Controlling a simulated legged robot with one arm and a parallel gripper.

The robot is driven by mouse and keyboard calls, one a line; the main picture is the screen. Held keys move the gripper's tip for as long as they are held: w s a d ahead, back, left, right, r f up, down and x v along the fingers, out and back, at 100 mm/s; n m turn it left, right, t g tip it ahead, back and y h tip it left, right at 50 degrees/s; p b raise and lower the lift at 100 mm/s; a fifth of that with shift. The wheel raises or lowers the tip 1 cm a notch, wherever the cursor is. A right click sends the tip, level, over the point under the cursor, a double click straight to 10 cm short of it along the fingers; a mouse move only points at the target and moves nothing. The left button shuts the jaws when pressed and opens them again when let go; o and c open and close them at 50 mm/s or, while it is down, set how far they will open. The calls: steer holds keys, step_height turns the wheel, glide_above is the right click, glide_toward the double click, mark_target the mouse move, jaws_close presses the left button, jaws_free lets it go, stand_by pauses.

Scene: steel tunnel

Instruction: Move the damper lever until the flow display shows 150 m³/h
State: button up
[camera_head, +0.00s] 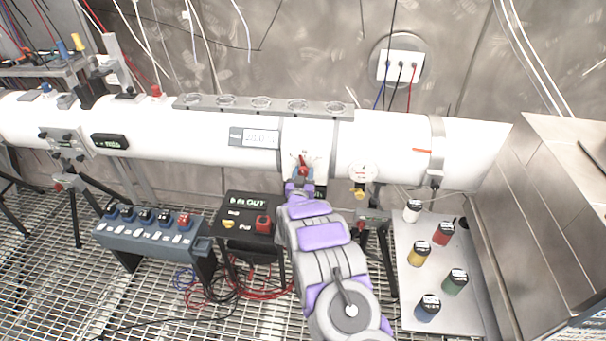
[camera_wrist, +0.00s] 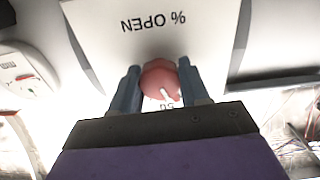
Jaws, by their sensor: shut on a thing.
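The red damper lever (camera_head: 303,168) sits on the front of the white pipe, right of the flow display. My gripper (camera_head: 302,178) reaches it from below and is shut on it. In the wrist view the lever's round red end (camera_wrist: 158,76) with a white mark lies between both fingers of my gripper (camera_wrist: 160,85). A plate reading "% OPEN" (camera_wrist: 152,22) shows upside down, with a partly hidden number by the lever. My fingers hide part of the scale.
A round gauge (camera_head: 361,173) is on the pipe to the right. A black box reading "OUT" (camera_head: 248,215) and a grey button console (camera_head: 153,235) stand below left. Several coloured canisters stand on a metal plate (camera_head: 470,305) at lower right.

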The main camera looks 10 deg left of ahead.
steer(key=shift+c, duration=0.4)
steer(key=shift+m+b, duration=0.6)
steer(key=shift+m, duration=0.6)
steer(key=o, duration=1.1)
steer(key=shift+c, duration=0.2)
steer(key=shift+s, duration=0.1)
steer(key=s+p, duration=0.1)
steer(key=s, duration=1.6)
steer(key=shift+a+p, duration=0.35)
steer(key=shift+a, duration=0.05)
